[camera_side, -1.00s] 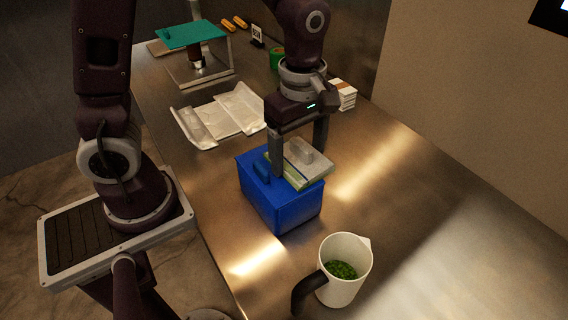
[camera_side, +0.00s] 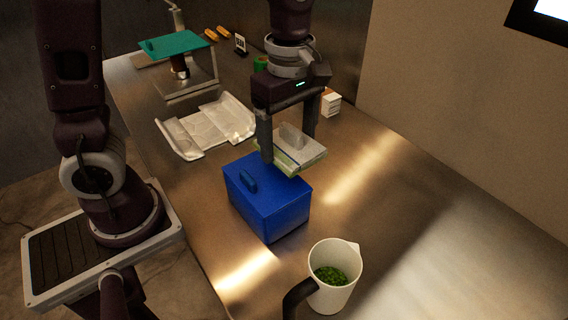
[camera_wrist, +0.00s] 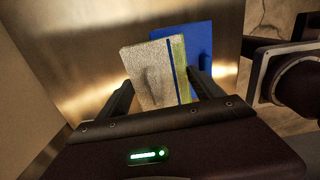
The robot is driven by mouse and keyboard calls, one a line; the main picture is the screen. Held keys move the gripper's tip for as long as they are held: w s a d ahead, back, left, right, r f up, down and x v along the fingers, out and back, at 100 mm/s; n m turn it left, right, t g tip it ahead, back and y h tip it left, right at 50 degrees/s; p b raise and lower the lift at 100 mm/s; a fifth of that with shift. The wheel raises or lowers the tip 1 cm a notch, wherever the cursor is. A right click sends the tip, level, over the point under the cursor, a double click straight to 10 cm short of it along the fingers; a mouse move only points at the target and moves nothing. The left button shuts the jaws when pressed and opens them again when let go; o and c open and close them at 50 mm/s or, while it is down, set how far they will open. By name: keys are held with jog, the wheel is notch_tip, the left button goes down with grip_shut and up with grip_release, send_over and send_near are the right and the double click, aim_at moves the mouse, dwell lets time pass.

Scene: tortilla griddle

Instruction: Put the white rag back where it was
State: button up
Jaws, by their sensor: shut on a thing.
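The white rag (camera_side: 309,149) looks like a folded, pale grey-white pad with a green edge and a bump pinched up in its middle. My gripper (camera_side: 288,147) is shut on it, one finger on either side. It hangs roughly level, behind and partly over the far edge of a blue box (camera_side: 270,213) in the side view. I cannot tell whether it touches the box. In the wrist view the rag (camera_wrist: 146,72) is textured, with a green and dark blue stripe, between the fingers; the blue box (camera_wrist: 196,42) shows beyond it.
The blue box's lid has a blue handle (camera_side: 248,181). A white jug (camera_side: 335,285) with green contents stands in front. White blocks (camera_side: 330,104) stand behind my gripper. The steel counter (camera_side: 420,215) at right is clear.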

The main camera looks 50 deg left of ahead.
jog(key=w+a+f, duration=0.1)
jog(key=w+a, duration=0.3)
jog(key=w, duration=0.6)
send_over(323, 143)
jog(key=s+d, duration=0.1)
notch_tip(323, 143, down, 3)
jog(key=shift+m, duration=0.3)
jog(key=f, duration=0.6)
jog(key=w+f, duration=0.1)
jog(key=f, duration=0.3)
jog(key=shift+a, duration=0.4)
jog(key=shift+f, duration=0.25)
jog(key=shift+f, duration=0.1)
